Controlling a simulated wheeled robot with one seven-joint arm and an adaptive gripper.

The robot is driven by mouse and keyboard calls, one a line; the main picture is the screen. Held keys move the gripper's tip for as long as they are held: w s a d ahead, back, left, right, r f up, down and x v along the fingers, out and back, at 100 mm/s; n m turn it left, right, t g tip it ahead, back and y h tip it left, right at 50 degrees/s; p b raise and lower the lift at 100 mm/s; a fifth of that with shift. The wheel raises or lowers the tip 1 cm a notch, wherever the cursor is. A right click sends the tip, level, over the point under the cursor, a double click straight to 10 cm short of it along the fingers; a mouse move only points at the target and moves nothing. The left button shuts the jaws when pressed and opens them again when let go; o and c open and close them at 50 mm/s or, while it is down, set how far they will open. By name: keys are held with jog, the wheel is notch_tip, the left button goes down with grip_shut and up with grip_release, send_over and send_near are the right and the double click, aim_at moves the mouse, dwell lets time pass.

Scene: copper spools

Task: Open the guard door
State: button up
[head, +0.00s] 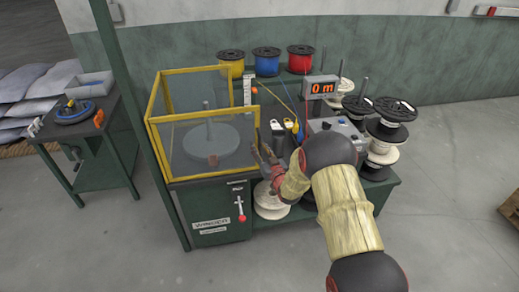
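The guard (203,69) is a yellow-framed, see-through enclosure on the dark winder cabinet (210,210). A grey round turntable with an upright spindle (207,132) shows inside it. The front yellow-framed panel (205,147) appears to be in place across the front. A small reddish-brown piece (213,160) shows at the panel's lower middle; I cannot tell what it is. My gripper (262,150) is just right of the enclosure's front right corner post. Its fingers look spread, with nothing visible between them. I cannot tell whether it touches the frame.
A red-knobbed lever (240,207) is on the cabinet front. Yellow, blue and red spools (266,61) stand behind. A length display (321,87), a grey box (335,125) and stacked black and white spools (390,120) are at right. A side table (85,135) stands left. The front floor is clear.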

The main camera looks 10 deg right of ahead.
jog(key=shift+c, duration=0.8)
grip_shut()
